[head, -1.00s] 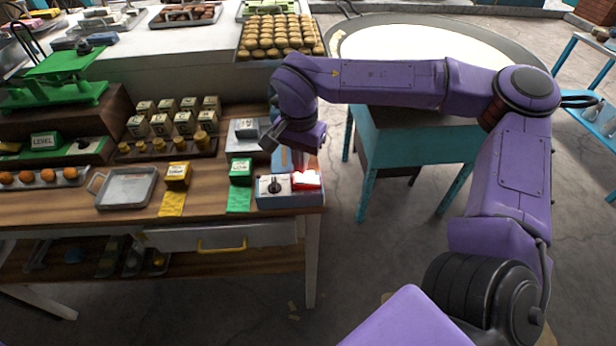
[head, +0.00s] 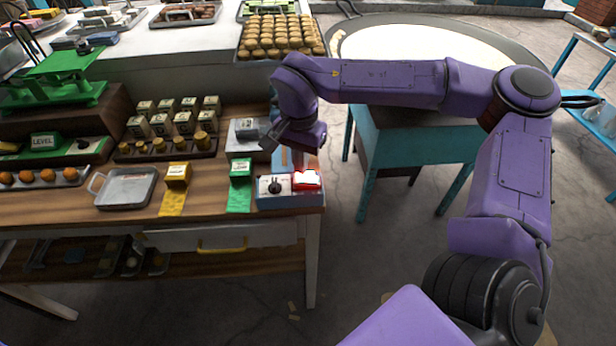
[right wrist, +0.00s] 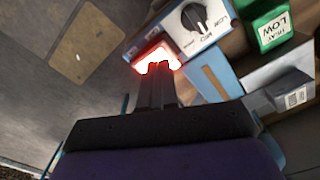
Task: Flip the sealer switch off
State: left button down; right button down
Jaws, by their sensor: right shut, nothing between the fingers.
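The sealer (head: 290,200) is a blue-and-white box at the right front corner of the wooden table. Its face has a black dial (head: 274,186) and a red switch (head: 307,180) that glows brightly. In the right wrist view the lit switch (right wrist: 152,52) lies just beyond my right gripper's fingertips (right wrist: 158,68), with the dial (right wrist: 194,17) beside it. My right gripper is shut and empty, pointing at the switch; I cannot tell whether it touches. In the head view its wrist is just above and behind the sealer, and the fingers are hard to make out. My left gripper is out of view.
A green card holder (head: 240,170) and a yellow one (head: 177,175) stand left of the sealer, near a metal tray (head: 126,187). A grey device (head: 245,130) sits behind. A teal stand (head: 410,140) with a large round pan is to the right, across open floor.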

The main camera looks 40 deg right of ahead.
aim_at(301, 179)
jog(key=shift+f+b, duration=0.55)
jog(key=shift+f, duration=1.05)
dwell(1.0)
jog(key=shift+r, duration=0.1)
notch_tip(301, 179, up, 7)
jog(key=p, duration=0.9)
